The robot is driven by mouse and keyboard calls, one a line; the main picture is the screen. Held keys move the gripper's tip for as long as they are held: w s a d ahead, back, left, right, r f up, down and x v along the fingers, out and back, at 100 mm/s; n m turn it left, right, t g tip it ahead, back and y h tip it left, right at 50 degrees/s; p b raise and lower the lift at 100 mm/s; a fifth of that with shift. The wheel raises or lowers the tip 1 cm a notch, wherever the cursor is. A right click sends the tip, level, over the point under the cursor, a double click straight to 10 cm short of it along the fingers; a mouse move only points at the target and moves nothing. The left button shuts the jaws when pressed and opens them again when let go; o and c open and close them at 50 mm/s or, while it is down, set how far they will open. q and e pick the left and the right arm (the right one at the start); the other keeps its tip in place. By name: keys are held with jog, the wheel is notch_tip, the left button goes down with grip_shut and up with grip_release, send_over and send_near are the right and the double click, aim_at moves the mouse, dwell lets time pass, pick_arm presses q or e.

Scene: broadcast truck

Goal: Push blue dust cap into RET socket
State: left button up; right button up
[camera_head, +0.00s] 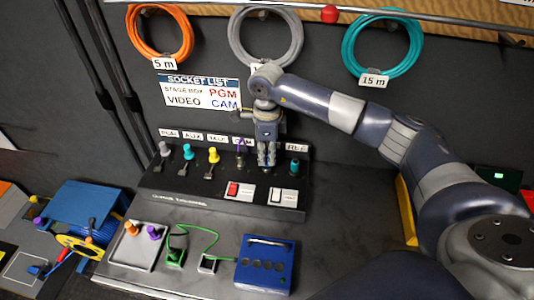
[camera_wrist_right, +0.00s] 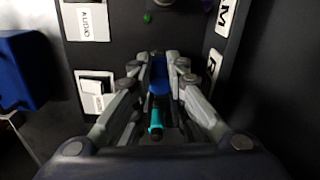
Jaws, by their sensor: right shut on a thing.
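My right gripper (camera_head: 267,164) hangs low in front of the socket box, between the purple plug and the RET label (camera_head: 297,148). In the right wrist view its fingers (camera_wrist_right: 160,72) are closed on a blue piece (camera_wrist_right: 159,84), which looks like the blue dust cap. The cap is mostly hidden by the gripper in the head view. A teal plug (camera_head: 294,167) stands upright below the RET label; a teal plug also shows between the finger links in the wrist view (camera_wrist_right: 155,121). I cannot make out the RET socket opening or whether the cap touches it. My left gripper is out of view.
Purple (camera_head: 240,151), yellow (camera_head: 213,155) and other plugs stand along the socket box (camera_head: 160,182) left of the gripper. Two switches (camera_head: 240,190) sit in front. A blue box (camera_head: 265,262) and a grey tray (camera_head: 133,250) lie on the desk. Coiled cables hang behind.

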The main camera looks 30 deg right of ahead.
aim_at(267, 154)
jog(key=shift+f+b, duration=0.5)
jog(key=shift+f, duration=0.2)
jog(key=o, duration=0.8)
jog(key=shift+o, duration=0.2)
notch_tip(267, 154, up, 8)
jog(key=shift+f, duration=0.2)
